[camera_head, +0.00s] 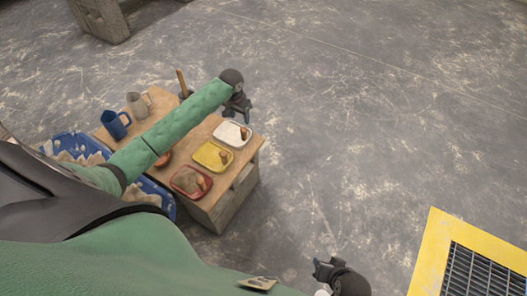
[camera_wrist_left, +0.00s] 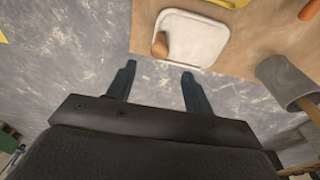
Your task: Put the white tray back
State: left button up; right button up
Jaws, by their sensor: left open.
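The white tray (camera_head: 226,137) lies on the wooden tabletop near its far right edge, with a small brown lump on it. In the left wrist view the white tray (camera_wrist_left: 200,40) is just ahead of the fingertips, and the brown lump (camera_wrist_left: 160,45) sits near its edge. My left gripper (camera_head: 238,110) is open and empty, beside the tray and apart from it. Its two fingers (camera_wrist_left: 158,80) show over floor in the wrist view. My right gripper (camera_head: 323,268) is low over the floor, away from the table; its jaws are too small to read.
A yellow tray (camera_head: 208,160) and a red tray (camera_head: 182,186) lie nearer on the tabletop (camera_head: 245,152). A blue jug (camera_head: 115,125) and a grey jug (camera_head: 136,106) stand at its left. A yellow-framed grate (camera_head: 436,236) is at right. The floor between is clear.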

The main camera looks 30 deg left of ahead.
pick_arm(q)
jog(key=s+d+f+m+h, duration=0.1)
jog(key=s+d+f, duration=0.3)
jog(key=s+d, duration=0.25)
jog(key=s+d+f+t, duration=0.1)
jog(key=s+d+f, duration=0.35)
jog(key=d, duration=0.35)
jog(key=s+d+f+m+h, duration=0.1)
jog(key=s+d+f, duration=0.2)
jog(key=s+d, duration=0.4)
jog(key=s+d+r+t+h, duration=0.1)
jog(key=s+d+r, duration=0.1)
jog(key=s+d, duration=0.6)
jog(key=s+d+r+t, duration=0.1)
jog(key=s+d+r, duration=0.1)
jog(key=s+d, duration=0.6)
jog(key=shift+s+d+h, duration=0.35)
jog(key=shift+s+h, duration=0.05)
jog(key=shift+s, duration=0.6)
